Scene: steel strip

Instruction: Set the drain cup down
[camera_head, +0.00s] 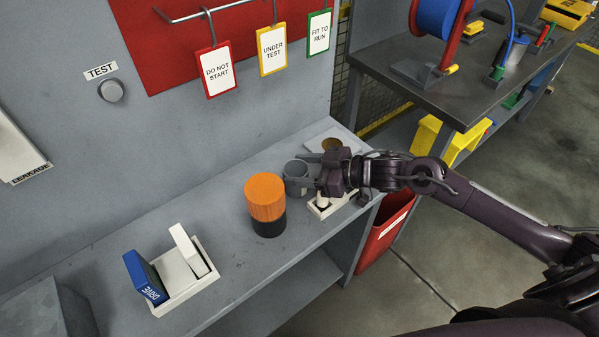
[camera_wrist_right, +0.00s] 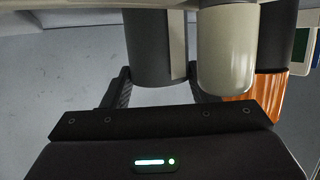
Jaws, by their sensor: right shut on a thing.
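The drain cup looks to be the grey cup (camera_head: 297,178) at the right end of the grey shelf, just behind the orange-and-black cylinder. My right gripper (camera_head: 313,172) reaches in from the right and is shut on it. In the right wrist view the dark grey cup (camera_wrist_right: 157,48) stands between the two fingers (camera_wrist_right: 160,88). I cannot tell whether its base touches the shelf. My left gripper is not in view.
The orange-and-black cylinder (camera_head: 266,203) stands close in front of the cup. A white tray (camera_head: 344,205) with a pale cylinder (camera_head: 322,201) lies beside the gripper. A white holder (camera_head: 180,287) with a blue DRIVE tag (camera_head: 144,277) is at left. The shelf between is clear.

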